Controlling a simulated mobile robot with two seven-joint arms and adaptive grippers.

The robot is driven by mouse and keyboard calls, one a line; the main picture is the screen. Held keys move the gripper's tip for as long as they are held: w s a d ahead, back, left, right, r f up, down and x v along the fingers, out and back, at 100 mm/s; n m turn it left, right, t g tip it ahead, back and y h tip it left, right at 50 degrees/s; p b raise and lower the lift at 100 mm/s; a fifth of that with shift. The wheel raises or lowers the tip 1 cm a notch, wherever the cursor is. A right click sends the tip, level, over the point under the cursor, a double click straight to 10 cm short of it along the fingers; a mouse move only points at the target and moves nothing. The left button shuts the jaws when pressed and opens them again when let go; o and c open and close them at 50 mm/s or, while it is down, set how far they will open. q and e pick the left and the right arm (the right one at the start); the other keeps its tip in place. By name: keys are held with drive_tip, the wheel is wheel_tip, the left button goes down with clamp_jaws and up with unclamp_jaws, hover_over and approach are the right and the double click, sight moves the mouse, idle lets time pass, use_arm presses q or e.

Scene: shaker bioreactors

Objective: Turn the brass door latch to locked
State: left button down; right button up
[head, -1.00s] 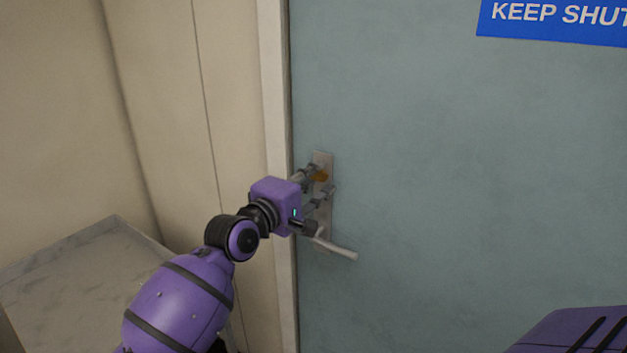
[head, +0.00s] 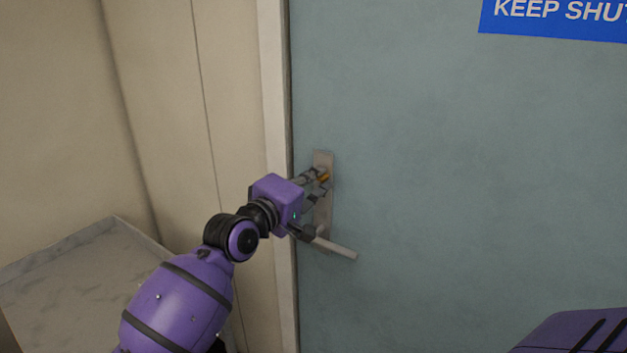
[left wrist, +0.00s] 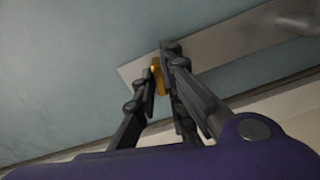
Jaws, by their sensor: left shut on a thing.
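The brass door latch (head: 325,177) is a small golden piece on the upper part of the metal door plate (head: 323,157). In the left wrist view the brass latch (left wrist: 158,77) stands between the fingertips, partly hidden by them. My left gripper (head: 322,180) is shut on the latch, reaching in from the left; its fingers also show in the left wrist view (left wrist: 160,72). The latch's exact angle is hard to tell behind the fingers. My right gripper is not in view.
A silver lever handle (head: 337,249) sticks out to the right below my left gripper. The grey-green door (head: 450,180) carries a blue sign (head: 560,15). The pale door frame (head: 274,100) and a marble-like surface (head: 75,270) are at the left.

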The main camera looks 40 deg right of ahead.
use_arm(q)
drive_tip(key=shift+m+b, duration=0.65)
drive_tip(key=shift+m, duration=7.05)
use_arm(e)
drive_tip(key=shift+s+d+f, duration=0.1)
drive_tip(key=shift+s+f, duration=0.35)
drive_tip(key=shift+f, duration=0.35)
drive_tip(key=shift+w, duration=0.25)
use_arm(q)
drive_tip(key=c, duration=1.8)
unclamp_jaws()
drive_tip(key=v, duration=1.2)
